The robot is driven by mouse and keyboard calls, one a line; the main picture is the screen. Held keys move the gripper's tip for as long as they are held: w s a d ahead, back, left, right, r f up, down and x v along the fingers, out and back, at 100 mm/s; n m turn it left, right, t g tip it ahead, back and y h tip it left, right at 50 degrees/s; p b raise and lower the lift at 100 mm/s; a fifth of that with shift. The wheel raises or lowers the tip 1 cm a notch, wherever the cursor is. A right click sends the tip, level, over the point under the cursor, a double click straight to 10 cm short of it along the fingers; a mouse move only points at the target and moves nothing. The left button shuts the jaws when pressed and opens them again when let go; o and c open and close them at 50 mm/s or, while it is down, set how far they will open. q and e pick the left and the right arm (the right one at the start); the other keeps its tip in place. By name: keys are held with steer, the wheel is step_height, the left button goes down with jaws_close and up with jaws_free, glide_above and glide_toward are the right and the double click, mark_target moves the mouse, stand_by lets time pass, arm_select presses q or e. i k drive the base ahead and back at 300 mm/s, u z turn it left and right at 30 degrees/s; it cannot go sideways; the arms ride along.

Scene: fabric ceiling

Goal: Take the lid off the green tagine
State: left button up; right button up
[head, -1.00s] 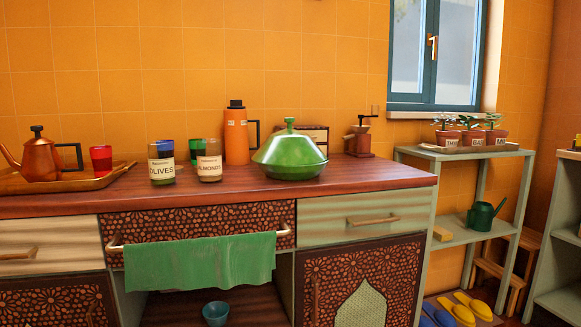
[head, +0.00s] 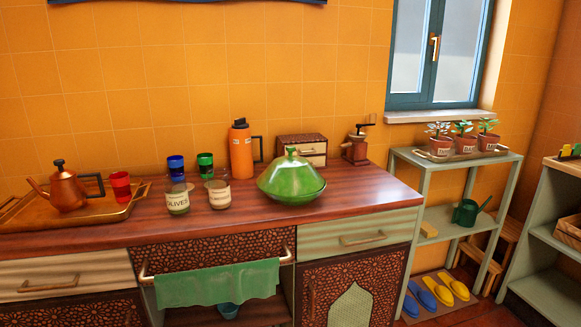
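The green tagine (head: 291,191) stands on the wooden counter, right of the middle in the head view. Its domed green lid (head: 290,172) sits on the base and has a small knob (head: 291,152) on top. Neither of my grippers shows in the head view.
On the counter (head: 345,205) left of the tagine stand the almonds jar (head: 219,194), olives jar (head: 178,198) and an orange flask (head: 241,151). A small drawer box (head: 302,149) and a grinder (head: 357,147) stand behind it. A tray (head: 110,207) with a copper teapot (head: 67,190) is far left. Bare counter lies in front.

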mark_target(291, 165)
steer(key=k, duration=1.2)
steer(key=z, duration=0.95)
steer(key=i, duration=1.1)
steer(key=z, duration=0.5)
steer(key=i, duration=1.3)
steer(key=u, duration=0.6)
